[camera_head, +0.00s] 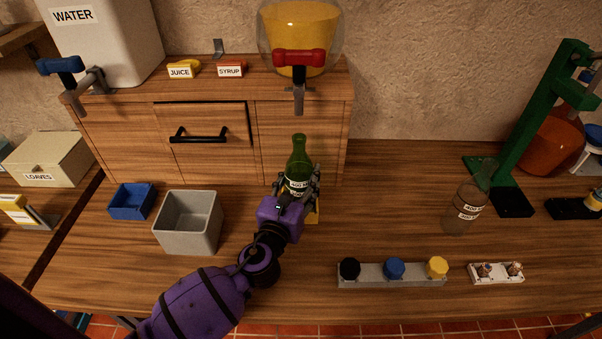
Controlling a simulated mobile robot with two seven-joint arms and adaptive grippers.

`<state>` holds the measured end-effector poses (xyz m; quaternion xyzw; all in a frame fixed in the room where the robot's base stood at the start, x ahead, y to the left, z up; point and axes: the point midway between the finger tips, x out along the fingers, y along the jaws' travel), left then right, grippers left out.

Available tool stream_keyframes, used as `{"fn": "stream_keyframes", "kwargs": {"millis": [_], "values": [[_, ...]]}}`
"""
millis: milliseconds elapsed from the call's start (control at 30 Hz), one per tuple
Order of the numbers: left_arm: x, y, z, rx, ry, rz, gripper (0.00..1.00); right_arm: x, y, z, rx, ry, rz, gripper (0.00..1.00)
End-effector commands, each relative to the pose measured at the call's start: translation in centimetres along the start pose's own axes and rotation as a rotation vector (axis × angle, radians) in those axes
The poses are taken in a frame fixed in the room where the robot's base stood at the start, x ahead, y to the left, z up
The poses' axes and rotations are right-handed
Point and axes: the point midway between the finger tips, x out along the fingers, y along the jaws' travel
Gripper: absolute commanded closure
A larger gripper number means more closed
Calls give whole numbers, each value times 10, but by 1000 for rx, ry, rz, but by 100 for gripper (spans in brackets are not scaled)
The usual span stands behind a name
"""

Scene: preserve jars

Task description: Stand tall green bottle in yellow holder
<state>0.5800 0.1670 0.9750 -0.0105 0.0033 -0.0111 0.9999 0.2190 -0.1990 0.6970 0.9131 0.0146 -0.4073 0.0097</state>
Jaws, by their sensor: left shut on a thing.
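The tall green bottle (298,160) is upright near the middle of the table, in front of the wooden cabinet. My left gripper (299,190) is shut on its labelled lower part. A bit of the yellow holder (313,217) shows below and to the right of the gripper, at the bottle's foot. The gripper hides the bottle's base, so I cannot tell whether it sits inside the holder or just above it. My right gripper is not in view.
A clear bottle (467,208) stands to the right. A grey bin (190,241) and a blue tray (131,215) are at left. A rack with black, blue and yellow caps (394,280) lies in front. A green press (535,115) stands at right. A red tap (299,58) overhangs behind.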

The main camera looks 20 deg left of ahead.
Motion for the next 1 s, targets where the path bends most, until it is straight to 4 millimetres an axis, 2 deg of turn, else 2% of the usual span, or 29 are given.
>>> {"fn": "stream_keyframes", "kwargs": {"millis": [433, 467, 600, 633, 1000], "values": [[1, 0, -1, -1, -6, -1, 95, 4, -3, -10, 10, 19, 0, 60], [1, 0, -1, -1, -6, -1, 50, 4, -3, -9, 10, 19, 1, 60], [1, 0, -1, -1, -5, -1, 32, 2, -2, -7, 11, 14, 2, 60], [1, 0, -2, -1, -5, -1, 28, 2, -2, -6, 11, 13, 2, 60], [-4, 0, -4, -1, 1, 0, 28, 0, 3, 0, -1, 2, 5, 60]]}}
